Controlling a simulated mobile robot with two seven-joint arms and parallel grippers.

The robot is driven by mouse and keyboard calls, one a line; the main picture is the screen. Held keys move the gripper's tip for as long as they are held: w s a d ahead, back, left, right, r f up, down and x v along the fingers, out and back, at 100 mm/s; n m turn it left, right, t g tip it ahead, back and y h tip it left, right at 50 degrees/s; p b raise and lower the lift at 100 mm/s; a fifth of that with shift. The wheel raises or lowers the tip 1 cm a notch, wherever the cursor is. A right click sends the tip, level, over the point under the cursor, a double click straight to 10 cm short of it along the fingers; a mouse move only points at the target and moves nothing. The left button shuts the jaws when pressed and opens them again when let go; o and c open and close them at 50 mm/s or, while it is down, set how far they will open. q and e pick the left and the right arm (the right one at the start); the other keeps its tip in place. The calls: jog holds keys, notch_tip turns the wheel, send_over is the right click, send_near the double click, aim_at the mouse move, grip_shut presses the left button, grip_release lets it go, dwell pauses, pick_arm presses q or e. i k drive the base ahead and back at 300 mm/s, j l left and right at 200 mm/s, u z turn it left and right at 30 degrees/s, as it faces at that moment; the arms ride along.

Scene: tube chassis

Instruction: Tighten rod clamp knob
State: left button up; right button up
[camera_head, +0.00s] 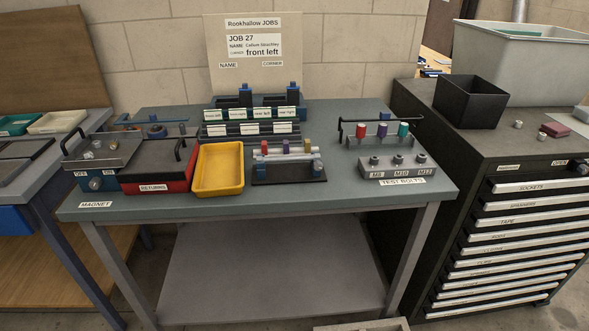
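Neither of my grippers shows in the head view. A dark fixture (289,172) stands at the middle front of the workbench, with a pale horizontal rod across it. Red, purple and brown uprights (286,147) stand along it. A second rack (378,135) at the right has a dark bar and red, purple and green pieces. I cannot tell which part is the rod clamp knob, or whether it is loose; the parts are too small.
A yellow tray (218,188) and a red box labelled returns (158,182) stand left of the fixture. A test bolts block (397,170) sits at the right. A drawer cabinet (520,225) flanks the workbench (330,196), whose front strip is clear. A job board (254,80) stands behind.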

aim_at(318, 164)
jog(key=l+u, duration=0.2)
jog(key=u, duration=0.15)
jog(key=l+u, duration=0.2)
jog(key=u, duration=0.15)
jog(key=k+l+u, duration=0.1)
jog(key=u, duration=0.25)
